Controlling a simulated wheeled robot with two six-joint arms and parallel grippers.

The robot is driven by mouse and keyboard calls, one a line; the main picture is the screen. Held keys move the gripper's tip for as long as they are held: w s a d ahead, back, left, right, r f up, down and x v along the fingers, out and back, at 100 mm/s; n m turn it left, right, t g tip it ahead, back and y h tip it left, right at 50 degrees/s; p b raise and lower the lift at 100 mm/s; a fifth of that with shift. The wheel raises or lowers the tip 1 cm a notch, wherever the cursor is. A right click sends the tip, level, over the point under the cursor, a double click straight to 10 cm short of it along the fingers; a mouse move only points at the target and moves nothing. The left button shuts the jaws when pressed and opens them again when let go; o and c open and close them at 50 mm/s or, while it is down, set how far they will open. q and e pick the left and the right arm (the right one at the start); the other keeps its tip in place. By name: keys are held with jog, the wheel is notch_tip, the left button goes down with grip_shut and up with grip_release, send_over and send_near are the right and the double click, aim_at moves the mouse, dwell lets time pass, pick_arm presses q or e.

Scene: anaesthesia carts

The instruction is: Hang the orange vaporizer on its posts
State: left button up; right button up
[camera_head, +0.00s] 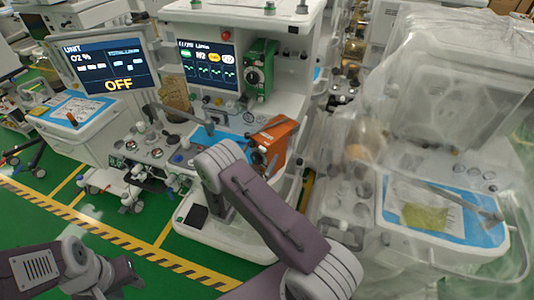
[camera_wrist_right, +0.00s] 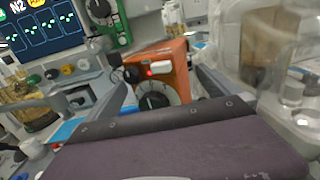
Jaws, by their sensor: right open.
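The orange vaporizer (camera_head: 280,138) is at the right side of the middle cart's worktop, below the green vaporizer (camera_head: 261,72). Its dial side faces my right wrist view, where its orange body (camera_wrist_right: 171,52) and white-marked dial (camera_wrist_right: 153,96) show. My right gripper (camera_wrist_right: 162,78) is open, with one finger on each side of the vaporizer in that view; whether they touch it cannot be told. In the head view my right wrist covers part of the area in front of the vaporizer. My left gripper (camera_head: 122,277) is low at the left, away from the carts; its fingers are unclear. The free posts cannot be made out.
The middle cart's screen (camera_head: 208,64) is left of the green vaporizer. A second cart with an "OFF" screen (camera_head: 108,66) stands at the left. A plastic-covered cart (camera_head: 450,90) stands close on the right.

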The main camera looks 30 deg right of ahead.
aim_at(266, 147)
jog(key=shift+w+d, duration=0.1)
jog(key=shift+d, duration=0.1)
jog(key=p+x, duration=0.1)
jog(key=x, duration=0.1)
jog(key=p+x, duration=0.1)
jog(key=x, duration=0.2)
jog(key=shift+s+d+r, duration=0.1)
jog(key=shift+s+d, duration=0.15)
jog(key=shift+d, duration=0.05)
jog(key=shift+w+d, duration=0.1)
jog(key=c, duration=2.1)
grip_shut()
jog(key=shift+a, duration=0.25)
jog(key=shift+r, duration=0.1)
jog(key=shift+s, duration=0.25)
